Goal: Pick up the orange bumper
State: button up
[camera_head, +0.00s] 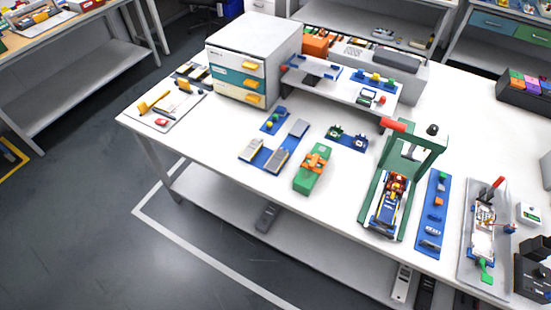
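An orange piece (315,160), which may be the orange bumper, lies across the top of a green block (308,180) near the front middle of the white table. It appears to touch the green block. A smaller orange block (437,202) sits on a long blue strip to the right, so I cannot tell for sure which one is the bumper. No gripper of mine can be made out in this view.
The white table (220,130) is crowded. A green press frame (375,180) stands right of the green block. Blue trays (265,158) lie to its left, a raised shelf (335,87) and drawer cabinet (235,65) behind. Bare table lies in front of the trays.

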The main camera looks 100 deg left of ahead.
aim_at(316, 158)
jog(key=u, duration=3.1)
jog(key=i+z, duration=0.15)
jog(key=z, duration=0.15)
jog(key=i+j+z, duration=0.1)
jog(key=z, duration=0.15)
jog(key=i, duration=0.05)
